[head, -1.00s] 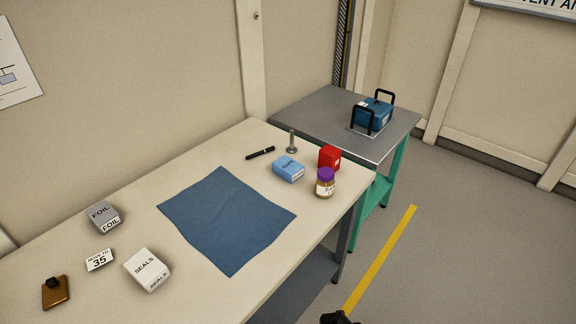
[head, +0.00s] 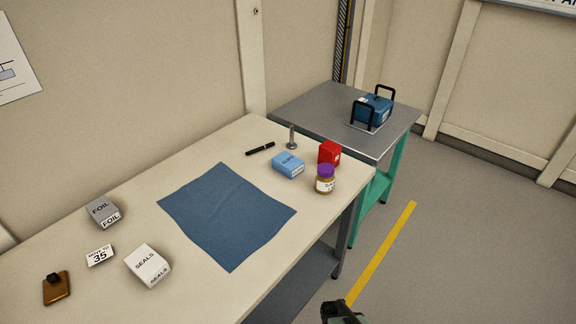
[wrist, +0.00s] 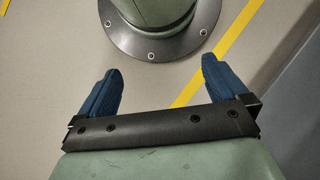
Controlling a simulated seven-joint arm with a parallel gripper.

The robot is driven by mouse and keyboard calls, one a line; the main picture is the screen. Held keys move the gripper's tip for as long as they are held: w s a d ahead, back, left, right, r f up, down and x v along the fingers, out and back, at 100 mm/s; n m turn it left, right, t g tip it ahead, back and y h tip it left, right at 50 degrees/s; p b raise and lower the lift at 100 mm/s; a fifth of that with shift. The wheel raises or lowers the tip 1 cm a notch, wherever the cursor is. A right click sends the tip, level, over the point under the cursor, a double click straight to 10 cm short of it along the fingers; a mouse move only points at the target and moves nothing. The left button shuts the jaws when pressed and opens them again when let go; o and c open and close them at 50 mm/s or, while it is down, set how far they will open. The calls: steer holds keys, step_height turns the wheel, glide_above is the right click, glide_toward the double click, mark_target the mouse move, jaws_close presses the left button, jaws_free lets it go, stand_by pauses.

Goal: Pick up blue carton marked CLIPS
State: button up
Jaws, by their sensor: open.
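The blue carton marked CLIPS (head: 288,165) lies on the beige table (head: 130,200), near its far right end in the head view. It sits beyond the dark blue cloth (head: 227,217), left of the red box and the jar. My gripper (wrist: 160,85) is open and empty in the wrist view, its two blue fingers spread wide above the floor. Part of my arm shows at the bottom edge of the head view, off the table and well away from the carton. The carton is not in the wrist view.
A red box (head: 330,153) and a purple-lidded jar (head: 325,179) stand close right of the carton. A metal post (head: 292,139) and a black pen (head: 260,149) lie behind. FOIL (head: 102,212) and SEALS (head: 148,265) boxes sit at left. A grey side table (head: 300,106) holds a blue case (head: 374,110).

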steer(key=w+d+r+t, duration=0.3)
steer(key=w+d, duration=0.2)
steer(key=w, duration=0.7)
steer(key=w+d+r+t, duration=0.2)
steer(key=w+d+r, duration=0.15)
steer(key=w, duration=0.85)
steer(key=w+d+r+t, duration=0.3)
steer(key=w+d, duration=0.3)
steer(key=w, duration=0.6)
steer(key=w+d+r+t+h, duration=0.1)
steer(key=w+d+r+t, duration=0.1)
steer(key=w+d+r, duration=0.65)
steer(key=w+d+r+t+h, duration=0.15)
steer(key=w+d+r, duration=0.4)
steer(key=r, duration=0.65)
steer(key=w+d+r+t, duration=0.2)
steer(key=w+d+r, duration=0.4)
steer(key=w+r, duration=0.3)
steer(key=w+a+r+n, duration=0.1)
steer(key=w+a+r, duration=0.1)
steer(key=a+r, duration=0.25)
step_height(320, 180, up, 10)
steer(key=n+g+y, duration=0.2)
steer(key=n+g, duration=0.5)
glide_above(286, 159)
step_height(286, 159, down, 13)
steer(key=shift+w+f, duration=0.1)
